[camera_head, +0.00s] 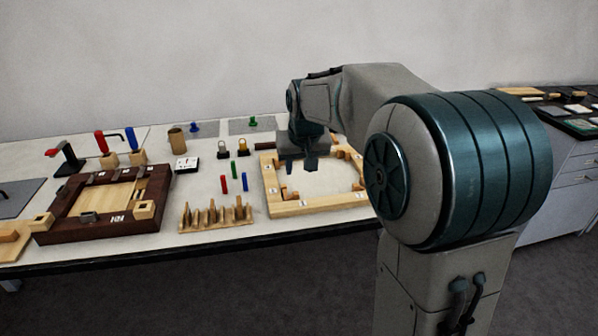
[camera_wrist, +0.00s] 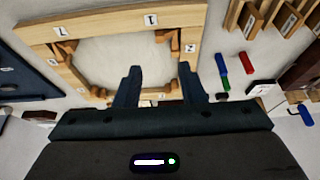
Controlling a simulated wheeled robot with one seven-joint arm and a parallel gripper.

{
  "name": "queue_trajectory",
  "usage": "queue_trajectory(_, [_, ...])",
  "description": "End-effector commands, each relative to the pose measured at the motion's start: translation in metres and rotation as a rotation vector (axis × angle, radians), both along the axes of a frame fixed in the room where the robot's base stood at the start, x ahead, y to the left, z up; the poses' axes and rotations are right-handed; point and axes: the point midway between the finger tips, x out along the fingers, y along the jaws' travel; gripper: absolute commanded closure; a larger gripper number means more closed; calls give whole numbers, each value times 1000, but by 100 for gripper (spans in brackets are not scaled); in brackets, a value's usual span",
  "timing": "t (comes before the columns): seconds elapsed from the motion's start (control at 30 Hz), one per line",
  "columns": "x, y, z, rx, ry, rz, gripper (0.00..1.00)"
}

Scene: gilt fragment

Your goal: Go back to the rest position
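My gripper (camera_head: 299,163) hangs from the arm above the left inner side of the light wooden frame (camera_head: 319,203) on the table. In the wrist view, the two dark fingers of my gripper (camera_wrist: 166,85) stand well apart with nothing between them. The gripper looks open and empty. The exact height above the frame is hard to tell.
A dark wooden tray (camera_head: 70,228) lies farther left. A wall stands behind the table. Grey floor (camera_head: 230,290) in front is clear. A drawer cabinet (camera_head: 570,190) stands right.

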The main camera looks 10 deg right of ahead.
Motion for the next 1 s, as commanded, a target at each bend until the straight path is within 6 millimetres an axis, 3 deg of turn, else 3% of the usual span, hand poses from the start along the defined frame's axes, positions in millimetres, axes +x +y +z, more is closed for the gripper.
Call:
queue_trajectory(0.33, [-2, 0, 2, 0, 0, 0, 64])
queue_trajectory(0.47, [-21, -1, 9, -2, 8, -1, 64])
queue_trajectory(0.57, [-55, -3, 16, -4, 25, -3, 64])
queue_trajectory(0.7, [-118, -6, 21, -6, 57, -8, 64])
queue_trajectory(0.9, [-204, -10, 12, -3, 102, -14, 64])
queue_trajectory(1.0, [-236, -11, 4, -1, 120, -16, 64])
